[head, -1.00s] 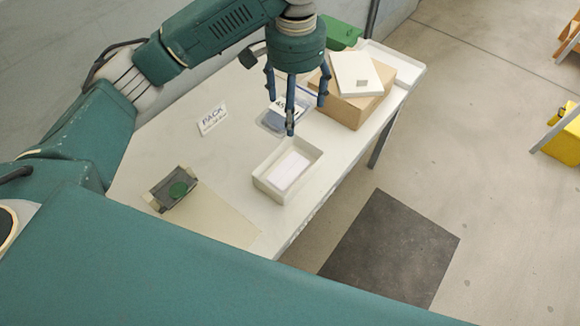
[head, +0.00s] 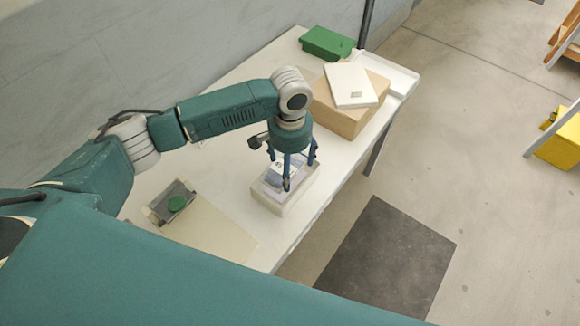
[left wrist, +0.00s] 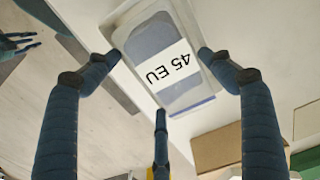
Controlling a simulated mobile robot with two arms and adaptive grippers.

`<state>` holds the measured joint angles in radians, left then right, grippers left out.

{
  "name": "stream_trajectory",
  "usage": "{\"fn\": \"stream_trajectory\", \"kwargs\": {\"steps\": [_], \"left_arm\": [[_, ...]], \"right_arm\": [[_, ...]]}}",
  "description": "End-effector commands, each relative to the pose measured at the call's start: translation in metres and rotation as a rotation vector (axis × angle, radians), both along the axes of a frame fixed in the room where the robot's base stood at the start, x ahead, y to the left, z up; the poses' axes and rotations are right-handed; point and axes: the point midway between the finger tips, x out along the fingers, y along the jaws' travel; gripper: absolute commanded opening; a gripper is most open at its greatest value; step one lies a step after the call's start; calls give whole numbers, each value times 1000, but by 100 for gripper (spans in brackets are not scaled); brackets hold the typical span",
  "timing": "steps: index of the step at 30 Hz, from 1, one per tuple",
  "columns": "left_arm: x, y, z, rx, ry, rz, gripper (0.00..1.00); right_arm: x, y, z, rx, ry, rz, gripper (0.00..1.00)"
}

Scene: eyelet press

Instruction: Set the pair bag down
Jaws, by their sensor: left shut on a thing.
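The pair bag (head: 273,178) is a clear, flat bag with blue-grey contents and a white label. In the left wrist view the bag (left wrist: 158,45) shows its label "45 EU". My left gripper (head: 287,178) points down with its fingers shut on the bag's edges. The bag is over the open white box (head: 292,207), inside its outline; I cannot tell whether it touches the bottom. The gripper hides part of the bag and box. My right gripper (left wrist: 20,44) shows small at the left wrist view's upper left; its opening is unclear.
A cardboard box (head: 345,119) with a white flat box (head: 351,85) on top stands to the back right. A green container (head: 327,43) stands behind.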

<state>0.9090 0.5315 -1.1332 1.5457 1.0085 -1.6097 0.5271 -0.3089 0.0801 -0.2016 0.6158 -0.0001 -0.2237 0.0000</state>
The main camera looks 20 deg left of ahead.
Motion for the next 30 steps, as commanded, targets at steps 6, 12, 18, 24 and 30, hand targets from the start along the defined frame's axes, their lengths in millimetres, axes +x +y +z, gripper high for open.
{"fn": "stream_trajectory", "kwargs": {"steps": [6, 12, 18, 24, 30], "left_arm": [[0, 0, -13, 0, -1, 0, 52], [0, 0, -13, 0, -1, 0, 52], [0, 0, -19, 0, -1, 0, 52], [0, 0, -25, 0, -1, 0, 52], [0, 0, -25, 0, -1, 0, 100]], "right_arm": [[4, -3, 2, -3, -6, 1, 28], [13, -2, 3, -1, -20, 0, 28], [15, -2, 5, -1, -23, -1, 28], [14, -1, 6, 0, -22, -1, 28], [14, 2, 5, 4, -20, -3, 28]]}}
